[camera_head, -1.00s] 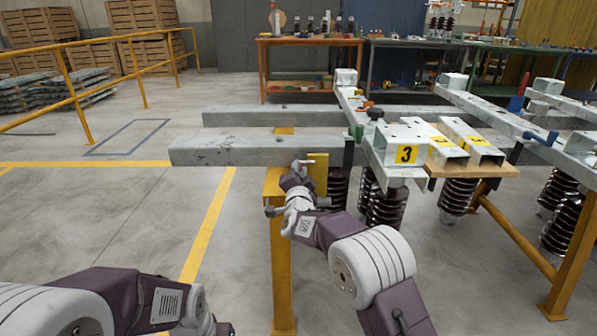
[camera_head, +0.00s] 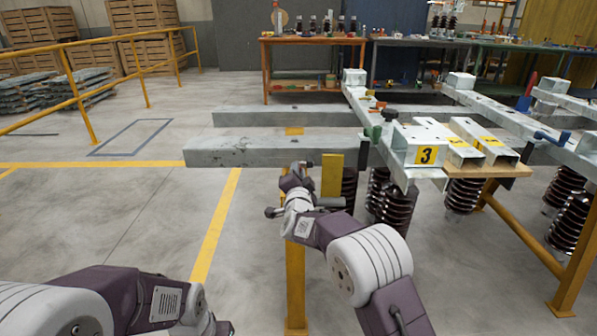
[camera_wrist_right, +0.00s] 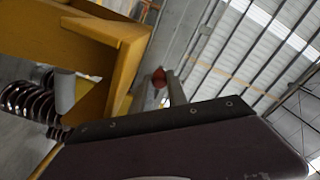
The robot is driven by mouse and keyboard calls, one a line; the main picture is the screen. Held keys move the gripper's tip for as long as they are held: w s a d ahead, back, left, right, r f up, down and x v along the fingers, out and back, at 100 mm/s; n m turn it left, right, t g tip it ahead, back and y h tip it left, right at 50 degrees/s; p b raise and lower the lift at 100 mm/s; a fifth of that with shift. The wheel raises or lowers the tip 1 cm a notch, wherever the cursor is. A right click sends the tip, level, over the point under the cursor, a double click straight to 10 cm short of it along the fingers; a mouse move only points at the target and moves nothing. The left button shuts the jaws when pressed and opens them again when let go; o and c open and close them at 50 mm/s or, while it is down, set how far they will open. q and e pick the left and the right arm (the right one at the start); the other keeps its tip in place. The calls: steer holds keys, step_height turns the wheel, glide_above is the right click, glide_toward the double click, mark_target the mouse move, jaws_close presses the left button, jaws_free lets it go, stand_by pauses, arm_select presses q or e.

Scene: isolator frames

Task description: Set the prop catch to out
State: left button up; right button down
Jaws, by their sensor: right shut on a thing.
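My right gripper (camera_head: 302,168) is at the top of the yellow post (camera_head: 296,270), just left of an upright yellow plate (camera_head: 332,176). In the right wrist view a small red knob (camera_wrist_right: 159,77) sits between the grey fingers, beside a yellow bracket (camera_wrist_right: 105,45). The right gripper is shut on this red-knobbed part, which looks like the prop catch. The catch's lower part and its exact setting are hidden. My left arm shows at the lower left of the head view; its gripper is out of the picture.
Grey steel beams (camera_head: 245,152) run across behind the right gripper. A box section marked 3 (camera_head: 427,155) and dark ribbed insulators (camera_head: 398,205) stand to the right. The floor to the left is open, up to a yellow railing (camera_head: 85,110).

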steer(key=c, duration=1.3)
jaws_free()
steer(key=shift+a, duration=0.35)
steer(key=shift+d, duration=0.1)
steer(key=s+p, duration=0.1)
steer(key=s, duration=0.3)
steer(key=shift+r+p, duration=0.15)
steer(key=shift+p, duration=0.2)
steer(key=s+b, duration=0.2)
steer(key=s, duration=0.3)
steer(key=shift+s+b, duration=0.1)
steer(key=shift+b, duration=0.2)
